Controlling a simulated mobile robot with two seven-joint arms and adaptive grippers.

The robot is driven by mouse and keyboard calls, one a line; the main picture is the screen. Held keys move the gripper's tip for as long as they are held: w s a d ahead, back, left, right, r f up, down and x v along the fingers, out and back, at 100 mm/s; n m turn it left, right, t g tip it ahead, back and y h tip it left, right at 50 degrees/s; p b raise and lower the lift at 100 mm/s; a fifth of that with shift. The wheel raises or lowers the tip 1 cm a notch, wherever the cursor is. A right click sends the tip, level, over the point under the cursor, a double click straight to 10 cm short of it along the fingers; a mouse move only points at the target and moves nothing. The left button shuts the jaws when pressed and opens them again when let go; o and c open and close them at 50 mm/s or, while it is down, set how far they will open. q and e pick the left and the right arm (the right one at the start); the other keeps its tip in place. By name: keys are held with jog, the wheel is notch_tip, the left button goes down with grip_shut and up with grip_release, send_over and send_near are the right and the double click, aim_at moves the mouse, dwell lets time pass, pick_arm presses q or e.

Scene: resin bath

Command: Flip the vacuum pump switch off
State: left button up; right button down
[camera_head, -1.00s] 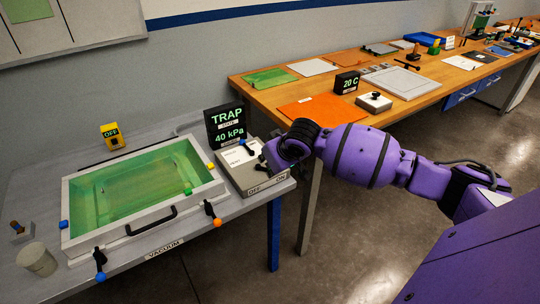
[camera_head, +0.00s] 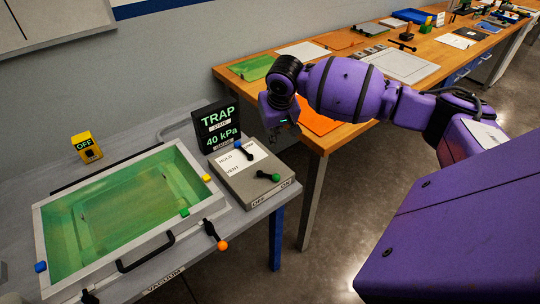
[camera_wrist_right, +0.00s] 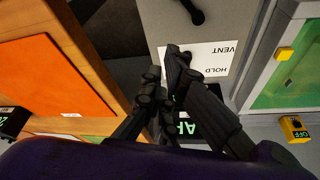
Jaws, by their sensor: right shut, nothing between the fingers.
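The grey control box (camera_head: 240,186) stands at the table's right end, with OFF and ON printed along its front edge. Its green-knobbed switch lever (camera_head: 274,177) points right, toward the ON side. A blue-knobbed lever (camera_head: 240,146) sits behind it by the HOLD and VENT label, which also shows in the wrist view (camera_wrist_right: 214,60). My right gripper (camera_head: 279,134) is raised to the right of the box, apart from both levers. In the wrist view, its dark fingers (camera_wrist_right: 166,75) are shut and empty. My left gripper is out of view.
The trap display (camera_head: 217,124) reads 40 kPa behind the box. A yellow OFF indicator (camera_head: 87,146) stands behind the green-lined bath (camera_head: 120,262). An orange-knobbed lever (camera_head: 215,235) is at the bath's right front. A wooden bench (camera_head: 318,140) lies to the right.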

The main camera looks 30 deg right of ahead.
aim_at(270, 176)
jog(key=b+x, duration=0.1)
jog(key=x, duration=0.9)
jog(key=shift+s+a, duration=0.1)
jog(key=s, duration=0.1)
jog(key=s+p, duration=0.1)
jog(key=shift+s+a, duration=0.3)
jog(key=shift+a, duration=0.05)
jog(key=shift+s+a+f, duration=0.15)
jog(key=shift+s+f, duration=0.1)
jog(key=shift+s, duration=0.2)
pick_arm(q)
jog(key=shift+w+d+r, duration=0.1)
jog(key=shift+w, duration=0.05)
pick_arm(e)
jog(key=shift+f, duration=0.1)
